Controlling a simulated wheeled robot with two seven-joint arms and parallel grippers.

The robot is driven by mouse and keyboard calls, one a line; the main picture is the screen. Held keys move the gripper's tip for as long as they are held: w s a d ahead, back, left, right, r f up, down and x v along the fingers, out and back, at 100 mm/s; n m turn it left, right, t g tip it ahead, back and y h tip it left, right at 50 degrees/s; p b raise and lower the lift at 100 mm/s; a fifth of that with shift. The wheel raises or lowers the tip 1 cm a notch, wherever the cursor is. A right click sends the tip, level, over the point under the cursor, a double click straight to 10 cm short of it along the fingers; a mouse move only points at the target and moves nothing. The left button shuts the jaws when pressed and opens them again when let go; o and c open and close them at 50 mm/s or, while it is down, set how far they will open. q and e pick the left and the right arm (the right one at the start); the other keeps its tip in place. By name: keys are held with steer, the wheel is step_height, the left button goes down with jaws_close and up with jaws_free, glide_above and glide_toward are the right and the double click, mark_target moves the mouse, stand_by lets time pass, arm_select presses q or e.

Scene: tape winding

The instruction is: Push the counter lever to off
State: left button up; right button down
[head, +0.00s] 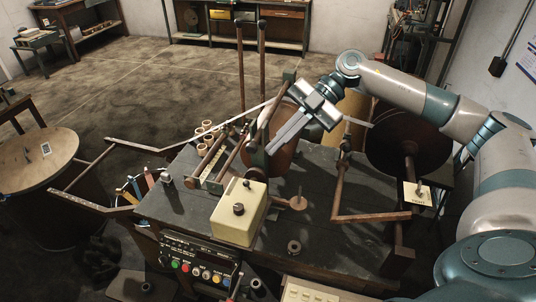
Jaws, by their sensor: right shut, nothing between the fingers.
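My right gripper (270,149) comes in from the right over the winding machine, its fingers together and pointing down and left. It holds nothing. Its fingertips appear in front of the brown disc (284,150), above and behind a cream box (241,228) with a dark round knob. A small cream plate (411,198) with a short upright lever (420,189) stands at the machine's right side, well away from the fingertips. I cannot tell for sure which part is the counter lever, nor read its setting. My left gripper is out of view.
The dark machine table (180,208) carries metal bars, rollers and two tall posts (262,60) behind the gripper. A control panel (195,268) with coloured buttons is at the front. A large dark reel (395,135) stands right. A round wooden table (30,160) is at left.

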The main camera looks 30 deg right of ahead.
steer(key=s+d+r+b, duration=0.1)
steer(key=d+r+b, duration=0.1)
steer(key=d+r, duration=0.2)
steer(key=shift+d+r, duration=0.4)
steer(key=shift+r, duration=0.3)
